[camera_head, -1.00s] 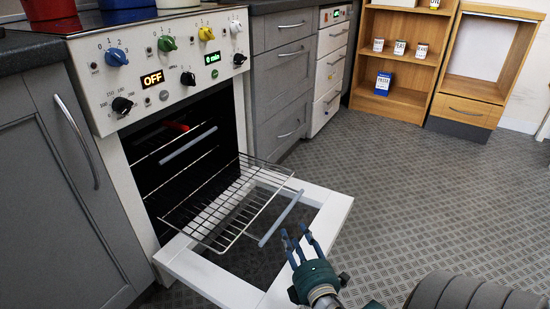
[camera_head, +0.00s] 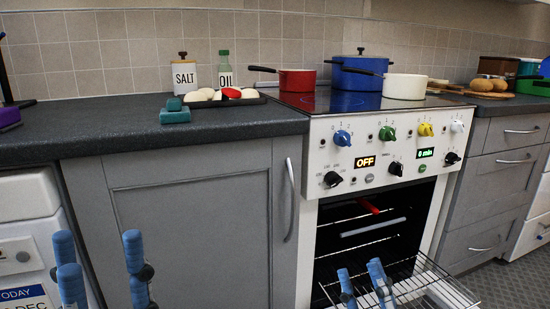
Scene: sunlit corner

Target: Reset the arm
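My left gripper (camera_head: 102,262) is at the lower left. Its blue fingers are spread apart, with nothing between them, in front of the grey cupboard (camera_head: 195,230). My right gripper (camera_head: 362,276) is at the bottom centre, in front of the oven's lower part. Its blue fingers stand apart with nothing seen between them. The wire rack (camera_head: 440,289) sticks out of the open oven (camera_head: 385,215), just right of the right gripper's fingertips. Both arms are mostly below the picture's edge.
The dark counter (camera_head: 80,135) carries a salt jar (camera_head: 184,76), an oil bottle (camera_head: 225,70) and a tray of food. A red pot (camera_head: 297,80), a blue pot (camera_head: 360,75) and a white pot (camera_head: 404,86) stand on the stove. Grey drawers (camera_head: 505,185) are at right.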

